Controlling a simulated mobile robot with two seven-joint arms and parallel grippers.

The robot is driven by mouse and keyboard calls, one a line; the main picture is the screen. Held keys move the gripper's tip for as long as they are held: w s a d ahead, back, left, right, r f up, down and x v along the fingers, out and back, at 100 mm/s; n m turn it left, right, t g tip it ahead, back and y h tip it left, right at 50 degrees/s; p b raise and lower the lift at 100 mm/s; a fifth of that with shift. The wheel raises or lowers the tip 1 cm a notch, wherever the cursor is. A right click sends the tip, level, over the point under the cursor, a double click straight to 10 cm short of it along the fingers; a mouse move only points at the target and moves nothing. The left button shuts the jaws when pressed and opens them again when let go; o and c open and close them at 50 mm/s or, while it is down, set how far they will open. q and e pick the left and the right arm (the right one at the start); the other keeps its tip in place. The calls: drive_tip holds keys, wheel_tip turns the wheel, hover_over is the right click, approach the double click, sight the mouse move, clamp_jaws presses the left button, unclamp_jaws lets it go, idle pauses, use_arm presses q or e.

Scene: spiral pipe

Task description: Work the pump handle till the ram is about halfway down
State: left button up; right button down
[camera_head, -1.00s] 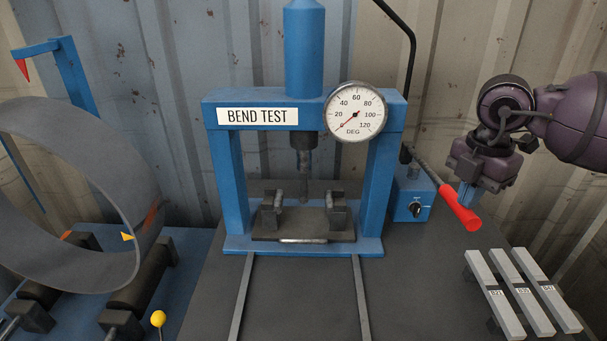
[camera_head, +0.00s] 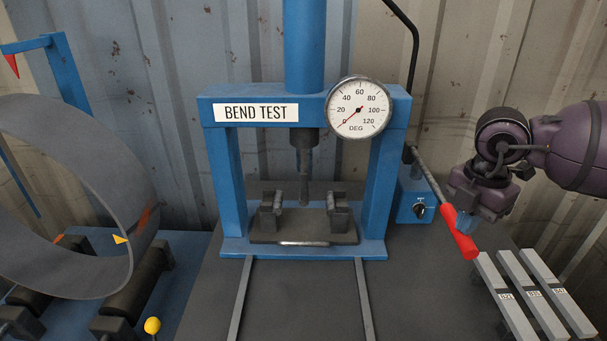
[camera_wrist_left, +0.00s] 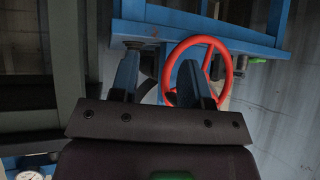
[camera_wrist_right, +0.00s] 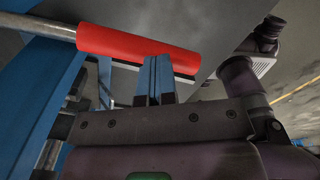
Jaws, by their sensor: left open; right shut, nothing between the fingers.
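The blue bend-test press (camera_head: 232,185) stands in the middle. Its dark ram (camera_head: 304,172) hangs with its tip between two supports on the dark plate. The dial (camera_head: 358,108) needle is near 0. The pump handle is a grey rod with a red grip (camera_head: 459,232), slanting down to the right from the blue pump box (camera_head: 412,203). My right gripper (camera_head: 466,226) is shut with nothing between its fingers, at the red grip. The right wrist view shows its blue fingertips (camera_wrist_right: 155,62) against or very close to the grip. My left gripper (camera_wrist_left: 158,75) is open and empty.
Several grey labelled bars (camera_head: 530,290) lie at right, near the handle's end. A large grey pipe ring (camera_head: 75,200) rests on rollers at left. A red wheel (camera_wrist_left: 228,72) shows beyond the left fingers. The dark tabletop before the press is clear apart from two rails.

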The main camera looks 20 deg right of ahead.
use_arm(q)
drive_tip(key=shift+t, duration=0.4)
drive_tip(key=r+p, duration=0.1)
drive_tip(key=w+r+p, duration=0.1)
drive_tip(key=r, duration=0.1)
drive_tip(key=w+r+p, duration=0.1)
drive_tip(key=r, duration=0.1)
drive_tip(key=shift+r, duration=0.1)
use_arm(e)
wheel_tip(320, 180, up, 17)
drive_tip(key=w, duration=0.2)
drive_tip(key=shift+w+d+f, duration=0.15)
drive_tip(key=shift+w+d, duration=0.05)
drive_tip(key=shift+d, duration=0.25)
drive_tip(key=shift+f, duration=0.15)
drive_tip(key=shift+s+f+b, duration=0.5)
drive_tip(key=shift+f+b, duration=0.1)
drive_tip(key=shift+f, duration=2.1)
use_arm(q)
drive_tip(key=shift+s+f+p, duration=0.15)
drive_tip(key=shift+f+p, duration=0.2)
drive_tip(key=shift+p, duration=0.2)
use_arm(e)
drive_tip(key=shift+w+r, duration=0.2)
drive_tip(key=shift+r, duration=0.75)
drive_tip(key=shift+w+r, duration=0.15)
drive_tip(key=shift+r, duration=0.8)
drive_tip(key=shift+w+r, duration=0.2)
drive_tip(key=shift+r, duration=0.75)
